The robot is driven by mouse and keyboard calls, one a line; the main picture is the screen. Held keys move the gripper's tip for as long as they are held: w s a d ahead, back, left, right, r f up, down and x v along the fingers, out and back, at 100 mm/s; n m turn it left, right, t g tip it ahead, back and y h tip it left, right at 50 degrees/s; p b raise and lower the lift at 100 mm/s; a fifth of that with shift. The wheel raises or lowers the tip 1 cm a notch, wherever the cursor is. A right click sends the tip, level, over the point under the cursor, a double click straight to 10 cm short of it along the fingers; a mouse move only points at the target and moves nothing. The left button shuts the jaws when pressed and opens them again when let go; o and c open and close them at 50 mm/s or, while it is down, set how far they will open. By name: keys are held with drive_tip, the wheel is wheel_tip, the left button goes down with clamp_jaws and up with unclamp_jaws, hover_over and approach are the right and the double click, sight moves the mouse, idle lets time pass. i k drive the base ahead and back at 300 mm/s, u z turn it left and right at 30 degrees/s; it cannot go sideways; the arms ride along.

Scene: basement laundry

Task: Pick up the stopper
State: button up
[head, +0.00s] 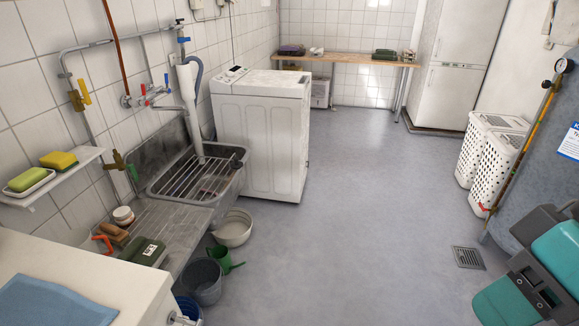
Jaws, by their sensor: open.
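I cannot pick out the stopper for certain. A small dark rounded thing (238,160) sits at the right rim of the grey sink (174,201); it is too small to tell whether it is the stopper. A metal grate (200,180) lies across the sink basin, and the floor of the basin shows only in part between its bars. My gripper is not in view; only teal and grey parts of my arm show at the bottom right.
The drainboard (172,222) holds a dark green box (142,251), a brush and a small white pot (123,215). Buckets (203,281) and a basin (233,229) stand on the floor below. A washing machine (262,135) stands beyond. The central floor is clear.

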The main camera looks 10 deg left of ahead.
sight(236, 165)
drive_tip(key=i, duration=2.4)
drive_tip(key=u, duration=1.55)
drive_tip(key=i, duration=0.95)
drive_tip(key=u, duration=0.85)
